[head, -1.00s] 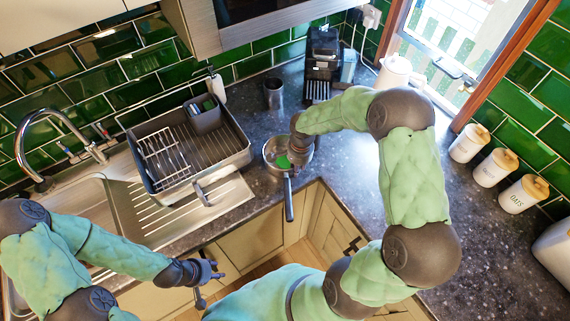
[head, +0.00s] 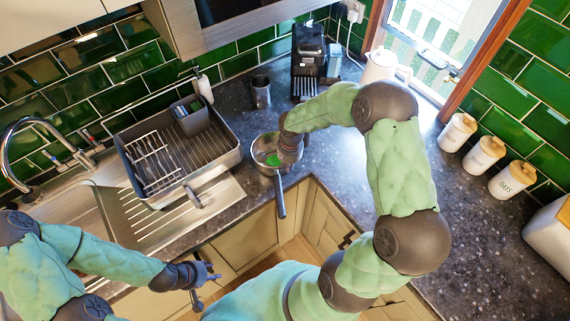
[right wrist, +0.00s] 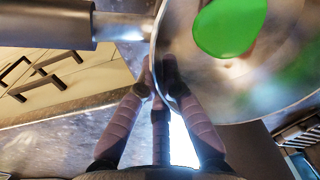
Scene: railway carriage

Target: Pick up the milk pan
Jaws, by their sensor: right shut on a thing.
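The milk pan (head: 257,147) is a small metal pan at the counter's inner corner in the head view, its dark handle (head: 281,200) pointing to the front edge. A green thing (head: 272,160) shows inside it; in the right wrist view it is a smooth green oval (right wrist: 230,27). My right gripper (head: 284,160) is shut on the pan's rim near the handle; its fingers (right wrist: 160,78) meet at the pan wall (right wrist: 185,60) in the right wrist view. Whether the pan touches the counter is unclear. My left gripper (head: 207,275) is open and empty, low in front of the cabinets.
A dish rack (head: 205,155) stands left of the pan beside the sink (head: 95,225). A metal cup (head: 261,92), coffee machine (head: 308,60) and white kettle (head: 380,66) stand behind. Several white jars (head: 485,155) line the right wall.

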